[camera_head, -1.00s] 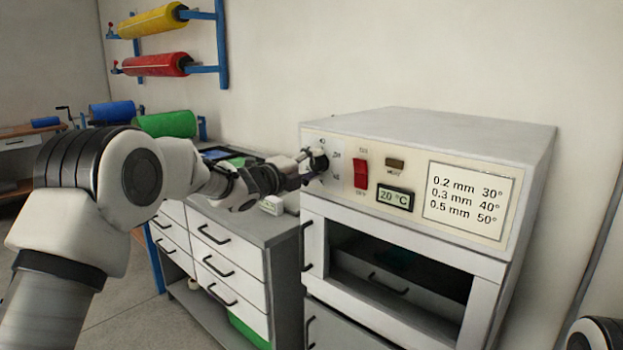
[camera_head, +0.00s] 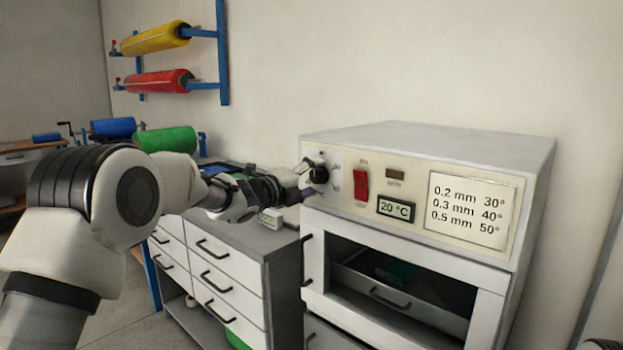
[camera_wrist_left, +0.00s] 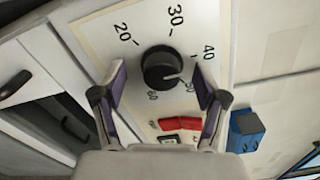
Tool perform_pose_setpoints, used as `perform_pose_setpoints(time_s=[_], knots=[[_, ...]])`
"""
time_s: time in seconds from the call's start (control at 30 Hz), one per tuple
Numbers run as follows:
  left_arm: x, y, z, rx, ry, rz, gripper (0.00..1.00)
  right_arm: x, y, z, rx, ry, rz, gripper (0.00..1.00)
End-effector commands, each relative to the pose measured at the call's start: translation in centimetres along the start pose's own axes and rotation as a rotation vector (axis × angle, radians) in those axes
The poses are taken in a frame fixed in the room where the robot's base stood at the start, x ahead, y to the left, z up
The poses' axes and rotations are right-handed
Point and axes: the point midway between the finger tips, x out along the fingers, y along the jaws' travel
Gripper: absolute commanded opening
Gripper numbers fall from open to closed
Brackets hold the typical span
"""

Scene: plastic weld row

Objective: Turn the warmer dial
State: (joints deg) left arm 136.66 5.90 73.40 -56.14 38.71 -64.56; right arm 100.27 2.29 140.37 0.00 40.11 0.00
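The warmer (camera_head: 430,135) is a pale cabinet with a sloped control panel. Its black round dial (camera_head: 319,174) is at the panel's left end. In the left wrist view the dial (camera_wrist_left: 162,68) sits among printed numbers from 20 to 60, and a pale mark on it points toward 50. My left gripper (camera_head: 303,182) is at the dial. In the left wrist view its fingers (camera_wrist_left: 160,78) are apart, one on each side of the dial, with gaps showing. The display (camera_head: 396,209) reads 20 °C.
A red switch (camera_head: 361,184) is right of the dial. A label (camera_head: 469,209) lists thicknesses and angles. The warmer's open front (camera_head: 400,290) shows a drawer with a handle. A drawer cabinet (camera_head: 215,262) stands left, below my arm. Colored rolls (camera_head: 158,81) hang on the wall.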

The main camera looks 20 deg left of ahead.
Motion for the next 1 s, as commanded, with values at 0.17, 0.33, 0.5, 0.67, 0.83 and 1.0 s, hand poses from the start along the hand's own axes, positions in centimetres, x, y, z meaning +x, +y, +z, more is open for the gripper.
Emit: perform_pose_setpoints(time_s=[0.17, 0.33, 0.5, 0.67, 0.83, 1.0], knots=[[0.0, -0.1, 0.1, 0.0, -0.001, -0.002, 0.74, 0.0, 0.0, 0.0, 0.0, 0.0, 0.0, 0.4], [-0.8, -0.2, 0.2, 0.0, -0.002, -0.002, 0.74, 0.0, 0.0, 0.0, 0.0, 0.0, 0.0, 0.4], [-4.3, -0.2, 0.2, -0.005, -0.004, -0.002, 0.74, 0.0, 0.0, 0.0, 0.0, 0.0, 0.0, 0.4], [-8.5, -0.1, 0.2, -0.006, -0.003, -0.002, 0.74, 0.0, 0.0, 0.0, 0.0, 0.0, 0.0, 0.4], [-11.4, 0.0, 0.1, -0.002, -0.002, -0.001, 0.74, 0.0, 0.0, 0.0, 0.0, 0.0, 0.0, 0.4], [-12.1, 0.0, 0.0, 0.0, 0.0, -0.001, 0.74, 0.0, 0.0, 0.0, 0.0, 0.0, 0.0, 0.4]])
